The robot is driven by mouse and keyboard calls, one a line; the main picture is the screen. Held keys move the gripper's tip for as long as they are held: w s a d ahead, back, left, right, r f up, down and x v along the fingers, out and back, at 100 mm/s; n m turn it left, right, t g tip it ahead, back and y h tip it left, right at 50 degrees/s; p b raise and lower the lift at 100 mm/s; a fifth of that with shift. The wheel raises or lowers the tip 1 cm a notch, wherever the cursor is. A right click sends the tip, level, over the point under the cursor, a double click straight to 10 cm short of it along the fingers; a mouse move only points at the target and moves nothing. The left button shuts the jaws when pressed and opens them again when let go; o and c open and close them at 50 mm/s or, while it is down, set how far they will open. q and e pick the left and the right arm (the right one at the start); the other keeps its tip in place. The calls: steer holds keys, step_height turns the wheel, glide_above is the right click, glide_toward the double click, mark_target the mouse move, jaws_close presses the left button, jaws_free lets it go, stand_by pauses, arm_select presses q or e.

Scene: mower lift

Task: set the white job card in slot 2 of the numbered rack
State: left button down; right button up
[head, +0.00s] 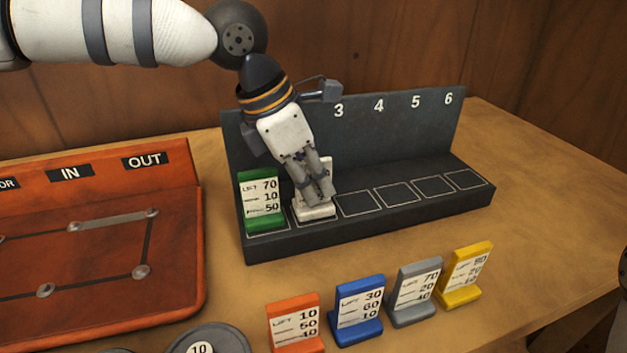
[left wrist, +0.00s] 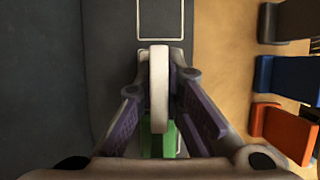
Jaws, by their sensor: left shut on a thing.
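The dark numbered rack (head: 415,135) shows the digits 3 to 6 along its back; the lower numbers are hidden behind my left arm. The white job card (head: 315,211) stands over the second square from the left, its foot at or just above that slot; I cannot tell if it touches. My left gripper (head: 318,192) is shut on the white card's upper part. In the left wrist view the card (left wrist: 159,88) is seen edge-on between the two fingers. The green card (head: 262,199) stands in the first slot, directly left of the white card. My right gripper does not show.
Orange (head: 295,322), blue (head: 359,310), grey (head: 414,292) and yellow (head: 466,275) cards stand in a row on the wooden table in front of the rack. A red board (head: 95,255) with IN and OUT labels is at left. The rack's slots 3 to 6 are empty.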

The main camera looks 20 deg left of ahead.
arm_select(q)
steer(key=shift+f, duration=0.1)
steer(key=c, duration=1.7)
jaws_free()
